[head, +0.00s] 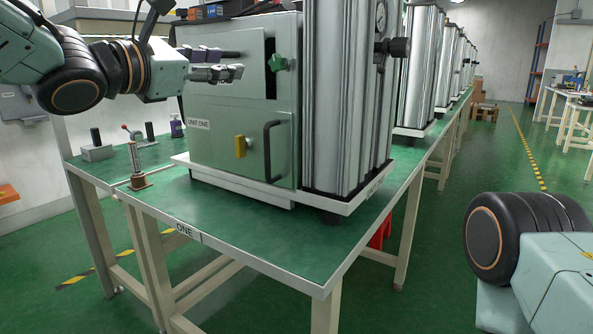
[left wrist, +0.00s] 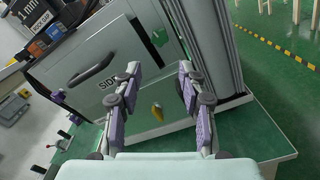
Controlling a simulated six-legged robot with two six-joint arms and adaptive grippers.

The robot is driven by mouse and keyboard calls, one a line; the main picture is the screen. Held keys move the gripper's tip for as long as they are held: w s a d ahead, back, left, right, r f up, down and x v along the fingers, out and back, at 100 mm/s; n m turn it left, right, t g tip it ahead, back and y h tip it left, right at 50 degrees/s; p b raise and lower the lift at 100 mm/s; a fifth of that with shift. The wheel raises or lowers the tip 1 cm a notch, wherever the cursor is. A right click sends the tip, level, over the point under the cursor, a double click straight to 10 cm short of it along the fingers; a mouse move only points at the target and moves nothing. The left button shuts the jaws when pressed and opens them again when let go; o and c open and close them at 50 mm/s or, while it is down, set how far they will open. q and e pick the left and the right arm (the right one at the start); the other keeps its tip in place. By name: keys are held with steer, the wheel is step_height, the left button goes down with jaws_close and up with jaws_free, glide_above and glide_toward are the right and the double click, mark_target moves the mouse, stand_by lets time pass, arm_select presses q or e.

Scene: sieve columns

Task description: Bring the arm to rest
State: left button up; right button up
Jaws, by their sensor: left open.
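My left arm comes in from the upper left in the head view. Its gripper (head: 238,63) is in front of the upper part of the grey-green cabinet marked UNIT ONE (head: 222,128). The jaws are open and nothing is between them. In the left wrist view the two fingers of this gripper (left wrist: 156,98) are spread apart, with the cabinet (left wrist: 90,92) beyond them. I cannot tell whether the fingers touch the cabinet. Part of my right arm (head: 555,260) shows at the lower right of the head view; its gripper is out of view.
The cabinet has a green knob (head: 279,63), a yellow latch (head: 240,147) and a black handle (head: 267,150). Tall metal columns (head: 345,100) stand beside it on the green-topped table (head: 290,240). Small tools (head: 138,170) stand at the table's left. The front tabletop is clear.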

arm_select(q)
steer(key=s+a+f+m+g+y+p, duration=0.1)
steer(key=s+a+f+m+g+y, duration=0.15)
steer(key=f+m, duration=0.85)
steer(key=s+a+f+m+g+y+p, duration=0.1)
steer(key=s+a+f+m+y+p, duration=0.15)
steer(key=f+m, duration=0.8)
steer(key=s+a+f+m+g+y+p, duration=0.1)
steer(key=s+a+f+m+y, duration=0.15)
steer(key=f+m, duration=0.85)
steer(key=s+a+f+n+g+p, duration=0.1)
steer(key=s+f+n+g, duration=0.2)
steer(key=s+f, duration=0.4)
steer(key=s+a+f+n+g+y+p, duration=0.1)
steer(key=s+f, duration=0.6)
steer(key=s, duration=0.9)
steer(key=s+a+f+n+g+y+p, duration=0.1)
steer(key=s+f+n+g+p, duration=0.2)
steer(key=s, duration=0.8)
step_height(320, 180, down, 5)
steer(key=n+g, duration=0.2)
steer(key=g, duration=0.1)
steer(key=shift+s+r, duration=0.2)
steer(key=shift+s, duration=0.15)
arm_select(e)
step_height(320, 180, up, 10)
steer(key=shift+s, duration=0.15)
